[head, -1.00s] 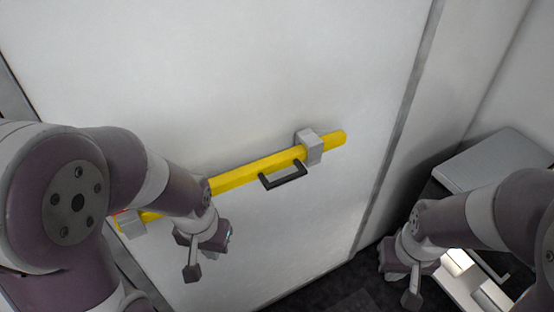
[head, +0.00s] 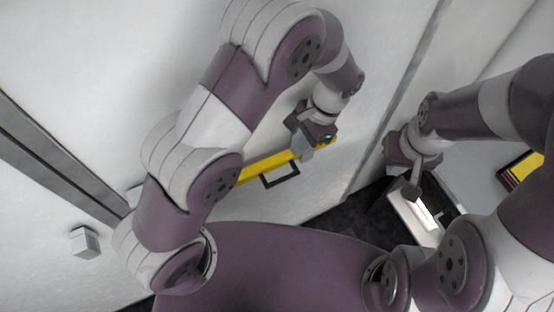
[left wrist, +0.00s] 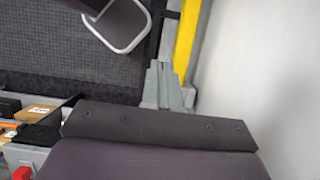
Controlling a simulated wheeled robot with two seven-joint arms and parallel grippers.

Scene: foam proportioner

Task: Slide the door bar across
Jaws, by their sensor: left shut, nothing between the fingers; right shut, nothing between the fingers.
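The yellow door bar (head: 262,166) lies slantwise across the white door (head: 130,50), with a black handle (head: 281,176) on its lower side. My left arm hides the bar's left part. A grey block (head: 85,242) sits on the wall left of the door frame, with no bar visible in it. My left gripper (head: 303,148) is shut and empty at the bar's right end, over the area of the right bracket. In the left wrist view its fingers (left wrist: 163,85) are beside the bar (left wrist: 186,40); contact is unclear. My right gripper (head: 412,190) is shut and empty, away from the bar.
A grey cabinet or box with a lit white part (head: 420,215) stands at the right, below my right gripper. A yellow-edged item (head: 522,170) lies at the far right. Dark floor (head: 345,215) shows between door and cabinet.

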